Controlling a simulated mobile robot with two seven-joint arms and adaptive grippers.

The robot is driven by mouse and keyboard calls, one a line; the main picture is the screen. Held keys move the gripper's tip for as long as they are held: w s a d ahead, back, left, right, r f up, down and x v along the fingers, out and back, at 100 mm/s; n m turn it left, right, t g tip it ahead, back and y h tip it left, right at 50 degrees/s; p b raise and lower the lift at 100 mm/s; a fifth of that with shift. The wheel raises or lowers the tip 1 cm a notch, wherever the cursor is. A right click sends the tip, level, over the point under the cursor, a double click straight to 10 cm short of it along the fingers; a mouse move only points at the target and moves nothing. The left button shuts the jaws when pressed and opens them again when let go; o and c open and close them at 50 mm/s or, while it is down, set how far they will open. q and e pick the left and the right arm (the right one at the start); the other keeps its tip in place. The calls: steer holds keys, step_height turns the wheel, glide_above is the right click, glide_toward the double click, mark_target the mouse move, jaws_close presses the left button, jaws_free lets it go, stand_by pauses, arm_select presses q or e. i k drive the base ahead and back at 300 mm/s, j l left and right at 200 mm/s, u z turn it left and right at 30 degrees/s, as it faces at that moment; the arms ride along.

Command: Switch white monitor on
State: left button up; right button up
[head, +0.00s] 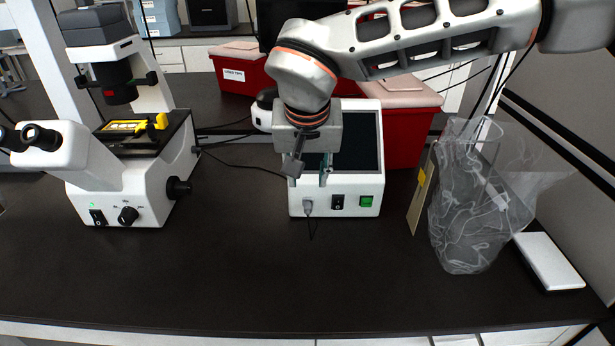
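The white monitor (350,181) stands on the dark bench near the middle of the head view. Its dark screen (362,140) is partly hidden by my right arm. On its lower front are a grey plug (308,207) with a cable, a black rocker switch (338,202) and a green square button (366,201). My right gripper (309,175) hangs in front of the monitor's left part, above the plug and switch. Its two fingers are apart, with nothing visible between them. Contact with the monitor cannot be told. My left gripper is out of view.
A white microscope (90,170) stands at the left. Red bins (407,130) are behind the monitor. A clear bag (470,210) and a white flat box (548,260) are at the right. The front bench top (260,280) is clear.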

mark_target(337, 202)
steer(key=k, duration=1)
